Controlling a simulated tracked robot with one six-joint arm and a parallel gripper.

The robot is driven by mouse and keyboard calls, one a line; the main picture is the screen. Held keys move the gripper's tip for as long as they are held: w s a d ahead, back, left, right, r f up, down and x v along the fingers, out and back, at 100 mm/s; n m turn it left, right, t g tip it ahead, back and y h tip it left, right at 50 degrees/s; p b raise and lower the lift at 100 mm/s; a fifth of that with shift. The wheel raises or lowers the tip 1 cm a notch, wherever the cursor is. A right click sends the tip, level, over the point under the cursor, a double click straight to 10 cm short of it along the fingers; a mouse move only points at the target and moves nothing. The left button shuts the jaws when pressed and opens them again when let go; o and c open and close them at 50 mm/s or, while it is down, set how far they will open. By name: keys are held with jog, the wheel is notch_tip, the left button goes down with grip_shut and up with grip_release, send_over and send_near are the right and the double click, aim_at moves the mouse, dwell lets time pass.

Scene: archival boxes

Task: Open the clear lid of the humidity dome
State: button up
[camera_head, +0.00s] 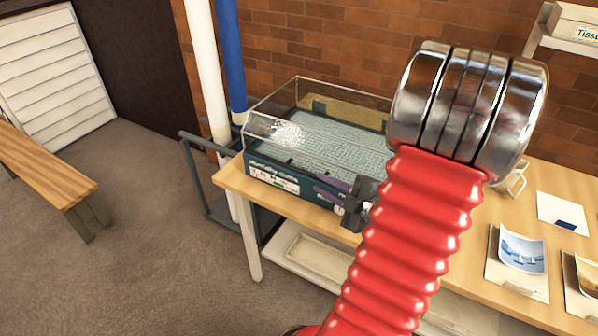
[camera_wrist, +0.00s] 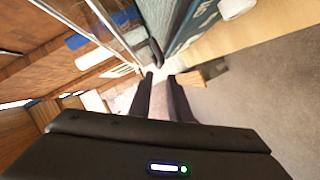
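The humidity dome is a dark teal tray (camera_head: 272,176) with a mesh-like pale floor, standing on a wooden table. Its clear lid (camera_head: 268,128) sits down over the tray and looks closed. In the wrist view the lid's clear side (camera_wrist: 112,28) and the teal tray wall (camera_wrist: 192,22) run side by side, with a dark rounded piece (camera_wrist: 156,52) between them, just past my fingertips. My gripper (camera_head: 322,188) is at the dome's front side, low near the tray rim. Its two fingers (camera_wrist: 161,77) are apart with nothing visible between them. Contact cannot be told.
The wooden table (camera_head: 562,183) holds cards and prints (camera_head: 520,252) at the right. A brick wall stands close behind the dome. White and blue upright pipes (camera_head: 231,55) stand left of it. A wooden bench (camera_head: 45,170) is at far left, with open carpet between.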

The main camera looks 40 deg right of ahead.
aim_at(299, 172)
jog(key=shift+x, duration=5.35)
jog(key=shift+c, duration=0.4)
grip_shut()
jog(key=shift+f, duration=0.1)
